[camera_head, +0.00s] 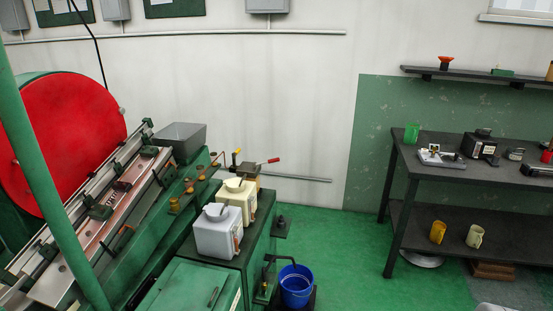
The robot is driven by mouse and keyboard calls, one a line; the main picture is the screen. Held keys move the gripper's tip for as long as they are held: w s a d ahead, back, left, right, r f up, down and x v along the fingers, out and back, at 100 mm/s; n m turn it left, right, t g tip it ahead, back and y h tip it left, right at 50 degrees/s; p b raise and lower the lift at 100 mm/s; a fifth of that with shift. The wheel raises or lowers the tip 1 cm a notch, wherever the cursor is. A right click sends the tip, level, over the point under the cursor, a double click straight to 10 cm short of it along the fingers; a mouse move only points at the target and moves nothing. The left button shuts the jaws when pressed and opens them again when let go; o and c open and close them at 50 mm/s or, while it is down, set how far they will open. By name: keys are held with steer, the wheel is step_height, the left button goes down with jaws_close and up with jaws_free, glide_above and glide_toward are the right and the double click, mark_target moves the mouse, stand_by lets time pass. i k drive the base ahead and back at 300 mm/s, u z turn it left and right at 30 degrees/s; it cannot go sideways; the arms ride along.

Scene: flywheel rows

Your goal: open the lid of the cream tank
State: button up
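The cream tank (238,201) stands on a green machine cabinet near the middle of the view, behind a similar white tank. Its lid (235,185) is on top with a small raised part, and it looks shut. The white tank (217,239) stands nearer to me and hides part of the cream tank's lower left side. A small label shows on the cream tank's right face. My gripper is not in view.
A large machine with a red wheel (70,140) fills the left. A grey bin (181,140) stands behind the tanks. A blue bucket (297,286) is at the cabinet's right. Green floor (345,255) lies open before the dark workbench (455,168).

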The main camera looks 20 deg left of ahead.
mark_target(236, 182)
steer(key=i, duration=2.1)
steer(key=u, duration=3.3)
steer(key=i, duration=0.5)
